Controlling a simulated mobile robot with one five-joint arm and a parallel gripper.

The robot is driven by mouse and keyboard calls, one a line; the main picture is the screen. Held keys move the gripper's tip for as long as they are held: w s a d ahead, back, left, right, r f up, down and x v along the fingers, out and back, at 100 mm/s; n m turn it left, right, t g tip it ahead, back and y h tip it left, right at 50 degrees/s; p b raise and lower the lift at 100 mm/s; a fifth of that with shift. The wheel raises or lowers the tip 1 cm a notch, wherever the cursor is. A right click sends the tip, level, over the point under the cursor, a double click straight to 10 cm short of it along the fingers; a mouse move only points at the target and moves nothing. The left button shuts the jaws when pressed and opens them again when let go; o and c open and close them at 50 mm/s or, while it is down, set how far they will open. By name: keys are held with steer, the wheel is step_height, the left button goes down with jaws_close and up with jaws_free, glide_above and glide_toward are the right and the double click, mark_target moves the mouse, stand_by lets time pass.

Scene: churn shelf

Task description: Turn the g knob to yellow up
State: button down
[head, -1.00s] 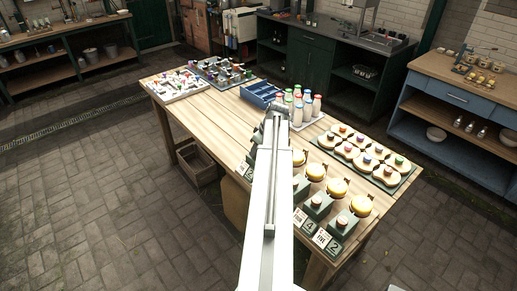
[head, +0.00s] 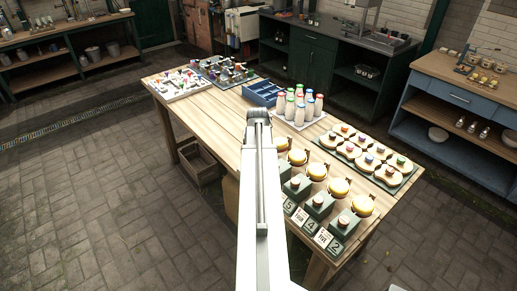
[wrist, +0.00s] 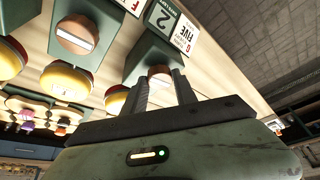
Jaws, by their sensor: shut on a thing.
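In the wrist view my gripper (wrist: 162,79) has one finger on each side of a brownish round knob (wrist: 159,71) and is shut on it. The knob sits on a dark green block (wrist: 154,52). In the head view my arm hides the gripper and this knob.
A neighbouring knob (wrist: 78,34) with a pale bar sits close by, with yellow domes (wrist: 67,82) along the row. On the wooden table (head: 228,130) stand more knob blocks (head: 346,222), a tray of round pieces (head: 388,180) and milk bottles (head: 300,107).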

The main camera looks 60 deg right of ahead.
steer(key=shift+d+m+g, duration=0.1)
steer(key=shift+m+g, duration=0.2)
steer(key=shift+m, duration=0.3)
steer(key=c, duration=1)
jaws_free()
steer(key=shift+d, duration=0.1)
steer(key=p+v, duration=0.7)
steer(key=v, duration=0.1)
steer(key=shift+a, duration=0.2)
steer(key=shift+w+f, duration=0.15)
